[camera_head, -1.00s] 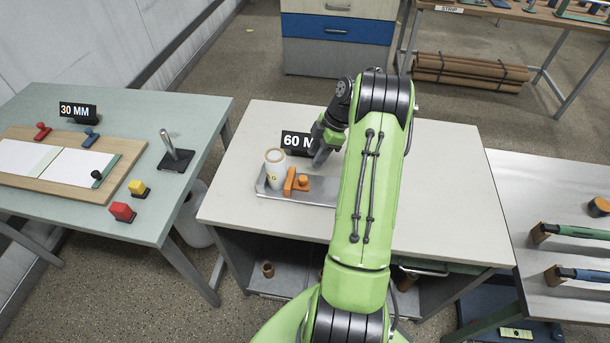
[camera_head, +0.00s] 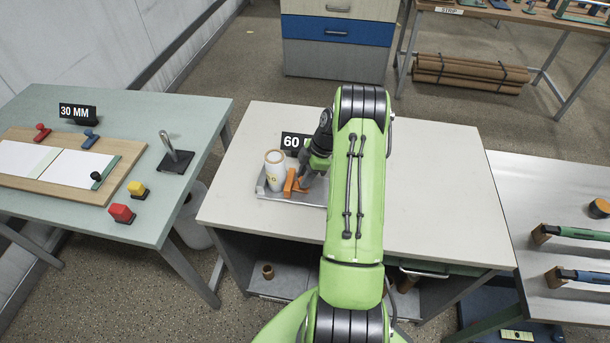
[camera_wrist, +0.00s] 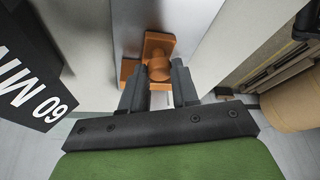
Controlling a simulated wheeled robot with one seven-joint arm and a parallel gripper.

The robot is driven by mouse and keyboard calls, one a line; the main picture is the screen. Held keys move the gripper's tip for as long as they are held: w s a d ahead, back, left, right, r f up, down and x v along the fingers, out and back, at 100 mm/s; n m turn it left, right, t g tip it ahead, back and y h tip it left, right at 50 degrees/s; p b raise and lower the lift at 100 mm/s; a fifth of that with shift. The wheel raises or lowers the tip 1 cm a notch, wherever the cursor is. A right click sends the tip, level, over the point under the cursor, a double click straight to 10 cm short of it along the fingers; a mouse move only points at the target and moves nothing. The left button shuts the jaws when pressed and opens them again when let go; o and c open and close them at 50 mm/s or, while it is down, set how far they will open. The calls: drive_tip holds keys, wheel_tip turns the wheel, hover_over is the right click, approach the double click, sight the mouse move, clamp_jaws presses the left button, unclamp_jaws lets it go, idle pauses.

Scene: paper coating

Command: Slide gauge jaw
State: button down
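The orange gauge jaw (camera_head: 291,184) sits on a grey metal gauge base (camera_head: 268,192) on the middle table, beside a white cylinder (camera_head: 275,170) with a brown top. In the wrist view the jaw (camera_wrist: 157,50) has a round knob. My gripper (camera_head: 306,180) is just right of the jaw, low over the base. In the wrist view the fingers of my gripper (camera_wrist: 159,78) are apart, with the knob between or just beyond their tips. I cannot tell whether they touch it. My arm hides the right part of the base.
A black "60 MM" sign (camera_head: 292,142) stands close behind the gauge, partly hidden by my arm; it also shows in the wrist view (camera_wrist: 32,88). The left table (camera_head: 140,222) holds a board and coloured blocks. The middle table is clear to the right of my arm.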

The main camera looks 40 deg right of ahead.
drive_tip(key=s+d+b, duration=0.1)
drive_tip(key=s+d, duration=0.1)
drive_tip(key=s+d+b, duration=0.1)
drive_tip(key=s+d, duration=0.1)
drive_tip(key=s, duration=0.1)
drive_tip(key=shift+b, duration=0.3)
drive_tip(key=c, duration=1.2)
unclamp_jaws()
drive_tip(key=shift+s+d, duration=0.1)
drive_tip(key=shift+s, duration=0.05)
drive_tip(key=shift+o, duration=0.2)
drive_tip(key=shift+d+r, duration=0.1)
drive_tip(key=shift+r, duration=0.3)
drive_tip(key=p+v, duration=0.3)
drive_tip(key=v, duration=1.2)
